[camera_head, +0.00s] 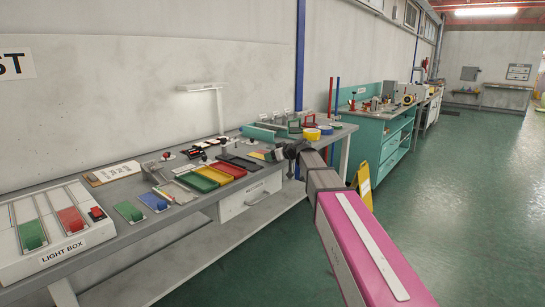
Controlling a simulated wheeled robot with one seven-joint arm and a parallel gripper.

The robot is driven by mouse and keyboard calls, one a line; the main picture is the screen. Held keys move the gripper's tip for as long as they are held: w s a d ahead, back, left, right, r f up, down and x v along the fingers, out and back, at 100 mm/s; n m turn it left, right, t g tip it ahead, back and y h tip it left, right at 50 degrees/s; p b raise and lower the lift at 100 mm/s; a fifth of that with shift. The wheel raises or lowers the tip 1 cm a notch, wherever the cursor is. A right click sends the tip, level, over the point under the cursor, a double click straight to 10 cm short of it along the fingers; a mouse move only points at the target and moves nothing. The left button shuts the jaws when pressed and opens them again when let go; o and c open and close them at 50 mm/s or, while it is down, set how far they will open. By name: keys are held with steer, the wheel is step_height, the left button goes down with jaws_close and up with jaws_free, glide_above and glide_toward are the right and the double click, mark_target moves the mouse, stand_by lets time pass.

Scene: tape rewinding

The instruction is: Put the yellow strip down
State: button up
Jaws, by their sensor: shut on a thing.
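My gripper (274,155) is at the far end of my pink and grey arm, at the front edge of the long grey workbench (178,222). It is small and dark in the head view, and its fingers are hard to make out. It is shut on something. A small yellow piece (257,155) shows just left of the fingertips, and I take it to be the yellow strip. Whether it touches the bench top I cannot tell. A green strip (129,211) and a blue strip (153,201) lie on the bench to the left.
Green (194,182), yellow (213,175) and red (229,170) trays stand left of my gripper. A light box (55,243) is at the left end. A yellow roll (312,134) sits beyond my gripper. A yellow floor sign (364,184) stands right of the bench. The right floor is clear.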

steer(key=o, duration=0.6)
steer(key=v, duration=1.2)
steer(key=shift+r, duration=0.1)
